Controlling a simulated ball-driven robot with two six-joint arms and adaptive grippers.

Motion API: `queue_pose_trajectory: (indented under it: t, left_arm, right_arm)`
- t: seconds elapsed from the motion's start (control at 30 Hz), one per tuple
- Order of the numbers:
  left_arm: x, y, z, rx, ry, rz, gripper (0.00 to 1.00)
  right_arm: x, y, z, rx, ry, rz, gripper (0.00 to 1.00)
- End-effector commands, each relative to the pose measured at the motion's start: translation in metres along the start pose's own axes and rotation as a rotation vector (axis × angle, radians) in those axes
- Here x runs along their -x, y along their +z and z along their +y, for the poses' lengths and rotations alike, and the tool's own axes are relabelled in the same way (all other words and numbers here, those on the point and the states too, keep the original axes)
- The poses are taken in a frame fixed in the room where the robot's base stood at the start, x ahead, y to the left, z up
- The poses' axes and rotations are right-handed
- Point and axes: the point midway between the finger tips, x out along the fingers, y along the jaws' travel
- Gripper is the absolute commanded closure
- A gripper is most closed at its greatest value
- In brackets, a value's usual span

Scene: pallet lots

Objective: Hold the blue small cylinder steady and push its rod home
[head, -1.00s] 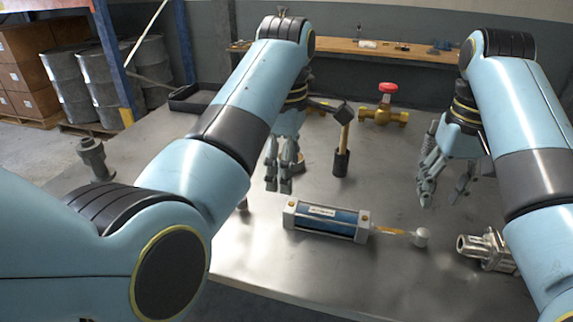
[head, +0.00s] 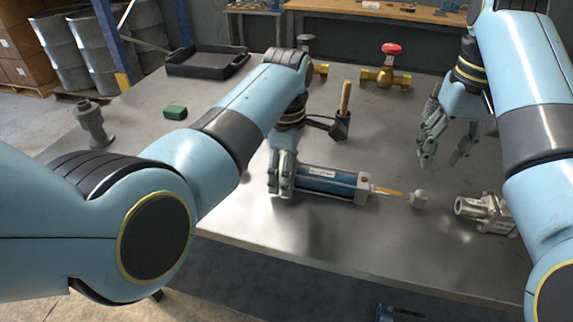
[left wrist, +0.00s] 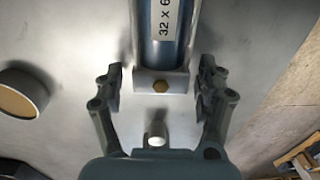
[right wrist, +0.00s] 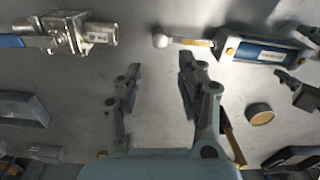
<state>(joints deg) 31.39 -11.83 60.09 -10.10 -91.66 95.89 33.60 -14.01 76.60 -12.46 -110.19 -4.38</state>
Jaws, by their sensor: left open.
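The blue small cylinder (head: 330,181) lies on the grey table with pale metal end caps. Its brass-coloured rod (head: 388,192) sticks out to the right and ends in a round silver tip (head: 419,198). My left gripper (head: 282,187) is open at the cylinder's left end. In the left wrist view the cylinder's end cap (left wrist: 160,83) lies between the spread fingers, with gaps on both sides. My right gripper (head: 443,155) is open and empty, apart from the rod and behind its tip. The right wrist view also shows the silver tip (right wrist: 161,40).
A silver valve body (head: 485,211) lies right of the rod tip. Behind are a mallet (head: 343,110) and a brass valve with a red handle (head: 388,73). A black tray (head: 207,63), green block (head: 175,112) and grey fitting (head: 93,125) are at the left.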

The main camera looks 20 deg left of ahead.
Motion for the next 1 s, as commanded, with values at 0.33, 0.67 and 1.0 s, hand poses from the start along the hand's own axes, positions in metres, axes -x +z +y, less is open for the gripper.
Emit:
queue_pose_trajectory:
  t: [0.33, 0.67, 1.0]
  left_arm:
    - [0.0005, -0.0002, 0.0002, 0.000, 0.000, 0.000, 0.62]
    - [0.0006, -0.0003, 0.0003, 0.000, 0.001, 0.000, 1.00]
    - [0.0007, -0.0003, 0.0004, 0.000, 0.001, 0.001, 1.00]
  right_arm:
    - [0.0000, 0.0000, 0.0000, 0.000, 0.000, 0.000, 0.62]
    - [0.0000, 0.0000, 0.0000, 0.000, 0.000, 0.000, 0.62]
    - [0.0000, -0.0001, 0.0000, -0.001, 0.000, 0.000, 0.98]
